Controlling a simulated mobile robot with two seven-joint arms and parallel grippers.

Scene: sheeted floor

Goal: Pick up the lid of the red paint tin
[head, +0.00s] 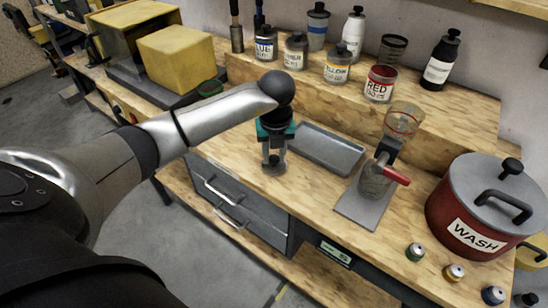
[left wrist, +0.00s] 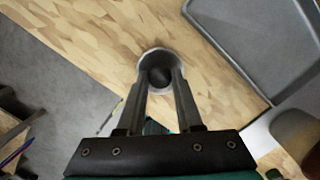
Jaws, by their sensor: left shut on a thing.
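The red paint tin (head: 380,84) stands on the raised wooden shelf, with a label reading RED. Its top shows dark red and no knob, unlike the neighbouring tins. My left gripper (head: 273,158) is over the front part of the bench, pointing down. It is shut on a small round grey lid (head: 274,169) with a dark knob. In the left wrist view the lid (left wrist: 146,70) shows between the fingertips (left wrist: 160,78). I cannot tell whether the lid touches the bench. My right gripper is not in view.
A grey tray (head: 326,148) lies just right of the gripper. A red WASH pot (head: 450,215) is at the right.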

